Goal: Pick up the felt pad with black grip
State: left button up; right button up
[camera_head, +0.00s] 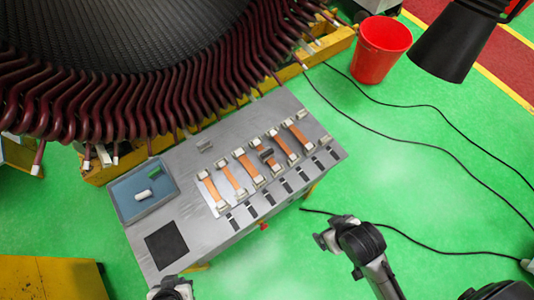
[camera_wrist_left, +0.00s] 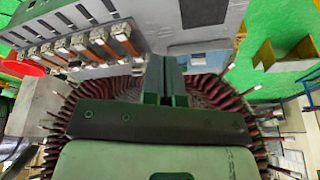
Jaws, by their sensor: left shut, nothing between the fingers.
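My left gripper (camera_wrist_left: 165,66) shows in the left wrist view with its two fingers together and nothing between them. In the head view only part of a dark end of my left arm (camera_head: 172,289) shows at the bottom edge, below the metal table. A small dark grip-like piece (camera_head: 267,153) sits across the row of copper strips on the table, apart from the gripper. It may be the felt pad with black grip; its felt is too small to make out. My right gripper does not show clearly in either view.
The metal table (camera_head: 215,232) carries copper strips (camera_head: 245,165), a black square (camera_head: 166,245) and a blue tray (camera_head: 124,206) with a white piece and a green piece. The large stator (camera_head: 110,100) overhangs its back edge. A red bucket (camera_head: 382,48) and black cables lie to the right.

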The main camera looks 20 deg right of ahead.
pick_arm(q)
jog(key=o, duration=1.5)
jog(key=shift+d, duration=0.15)
jog(key=shift+o, duration=1.2)
